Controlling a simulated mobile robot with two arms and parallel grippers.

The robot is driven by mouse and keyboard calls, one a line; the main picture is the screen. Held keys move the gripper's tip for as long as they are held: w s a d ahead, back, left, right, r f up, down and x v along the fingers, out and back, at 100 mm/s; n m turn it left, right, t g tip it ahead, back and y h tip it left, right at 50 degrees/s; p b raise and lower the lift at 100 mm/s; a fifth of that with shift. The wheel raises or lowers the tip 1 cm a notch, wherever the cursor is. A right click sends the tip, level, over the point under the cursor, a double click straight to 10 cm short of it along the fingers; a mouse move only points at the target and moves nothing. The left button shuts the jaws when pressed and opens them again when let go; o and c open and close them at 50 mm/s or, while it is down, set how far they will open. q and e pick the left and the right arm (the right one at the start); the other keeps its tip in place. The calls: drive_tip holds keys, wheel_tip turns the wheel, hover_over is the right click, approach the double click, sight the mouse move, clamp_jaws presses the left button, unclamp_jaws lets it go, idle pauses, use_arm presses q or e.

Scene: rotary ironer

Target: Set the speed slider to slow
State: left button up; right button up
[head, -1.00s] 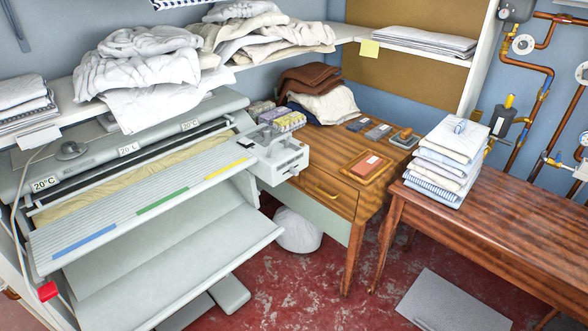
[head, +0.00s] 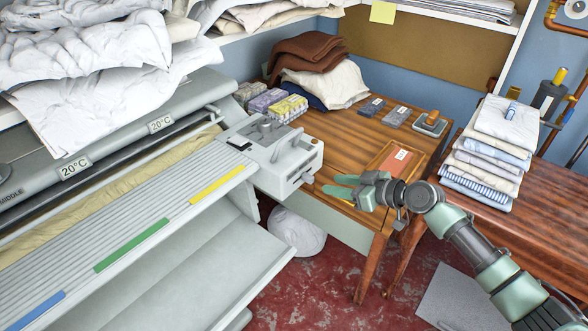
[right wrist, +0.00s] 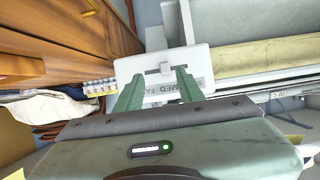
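The rotary ironer's pale control box (head: 285,150) sits at the right end of the ironer in the head view. The rest of the lettering is hidden by a finger. My right gripper (head: 338,186) is open and empty, to the right of the box and apart from it. In the right wrist view its two green fingers (right wrist: 157,88) point toward the box. My left gripper is not in view.
The ironer's feed board (head: 140,215) has blue, green and yellow strips. Small packs (head: 270,101) stand behind the box. A wooden desk (head: 350,140) lies beyond my right gripper. Folded linens (head: 490,150) are stacked on a table at right.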

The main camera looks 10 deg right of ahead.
sight(312, 177)
drive_tip(key=x, duration=0.2)
drive_tip(key=r+x, duration=0.1)
drive_tip(key=x, duration=0.2)
drive_tip(key=a+p+x, duration=0.1)
drive_tip(key=x, duration=0.1)
drive_tip(key=shift+w+r, duration=0.2)
clamp_jaws()
idle(1.3)
